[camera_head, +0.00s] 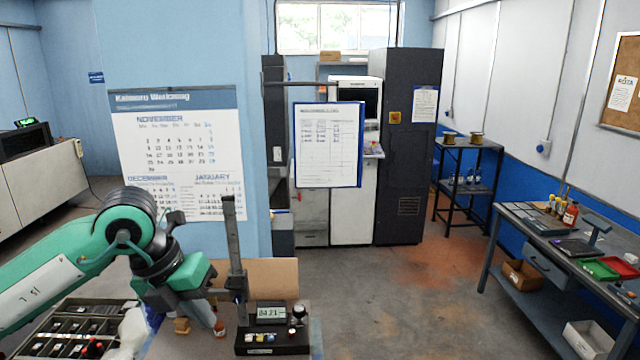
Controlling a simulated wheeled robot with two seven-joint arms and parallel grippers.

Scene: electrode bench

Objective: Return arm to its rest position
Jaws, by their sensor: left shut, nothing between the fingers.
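My left arm comes in from the left in the head view, green with dark joints, and bends down over the bench. My left gripper (205,314) is at its end, low above the bench top. It is shut and empty, and its fingers are partly hidden by the wrist. It is left of the dark upright stand (235,245) and of the black meter box (272,343) with a lit display (271,313). Whether it touches the stand's side arm I cannot tell. My right gripper is not in view.
A compartment tray (62,314) with small parts lies at the lower left, beside a white object (132,328). A small tan block (181,325) is close to the gripper. A brown board (272,276) stands behind the meter. A side bench (535,244) is far right, past open floor.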

